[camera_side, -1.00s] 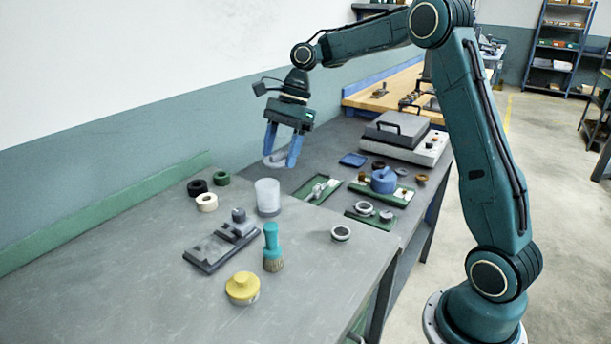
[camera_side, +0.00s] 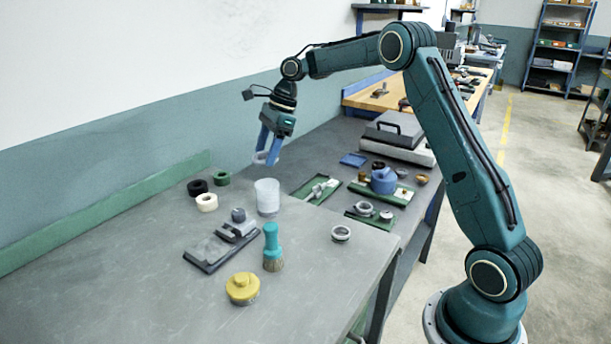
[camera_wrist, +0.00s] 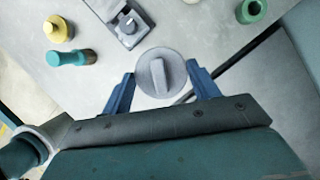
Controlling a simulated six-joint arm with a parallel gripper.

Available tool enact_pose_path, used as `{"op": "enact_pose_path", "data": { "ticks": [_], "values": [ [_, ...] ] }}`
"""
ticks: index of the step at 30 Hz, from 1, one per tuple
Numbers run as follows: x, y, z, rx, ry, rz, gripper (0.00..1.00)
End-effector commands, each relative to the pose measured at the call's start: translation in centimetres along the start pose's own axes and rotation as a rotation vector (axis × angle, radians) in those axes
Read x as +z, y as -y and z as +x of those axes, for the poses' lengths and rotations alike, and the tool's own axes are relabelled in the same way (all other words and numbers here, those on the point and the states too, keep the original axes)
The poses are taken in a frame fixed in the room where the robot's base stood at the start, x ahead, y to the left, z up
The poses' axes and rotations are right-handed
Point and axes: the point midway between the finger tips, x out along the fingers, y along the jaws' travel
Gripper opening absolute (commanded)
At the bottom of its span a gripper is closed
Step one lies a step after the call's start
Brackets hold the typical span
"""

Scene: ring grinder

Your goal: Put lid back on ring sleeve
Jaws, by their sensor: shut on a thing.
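My gripper (camera_side: 268,158) is shut on a round grey lid (camera_wrist: 155,82), which has a raised bar handle across its top. In the side view the lid (camera_side: 261,157) shows only partly between the blue fingers. The pale, translucent cylindrical sleeve (camera_side: 267,197) stands upright on the grey bench with its top open. The gripper and lid are in the air, above and apart from the sleeve in the picture. The sleeve does not show in the wrist view, where the lid and gripper block part of the bench.
Black, cream and green rings (camera_side: 221,178) lie left of the sleeve. A grey fixture (camera_side: 214,247), a teal brush (camera_side: 271,243) and a yellow-topped piece (camera_side: 242,287) stand in front. A metal ring (camera_side: 341,233) lies to the right. Green trays (camera_side: 317,190) hold parts farther back.

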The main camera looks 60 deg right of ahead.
Motion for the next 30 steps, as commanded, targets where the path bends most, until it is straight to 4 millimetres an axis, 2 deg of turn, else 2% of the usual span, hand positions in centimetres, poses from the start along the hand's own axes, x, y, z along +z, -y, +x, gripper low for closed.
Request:
{"op": "enact_pose_path", "data": {
  "ticks": [21,30],
  "values": [
    [-1.8,-0.1,4.3,0.002,-0.001,-0.001,0.39],
    [-2.2,-0.1,5.3,0.002,-0.001,-0.001,0.39]
  ]
}}
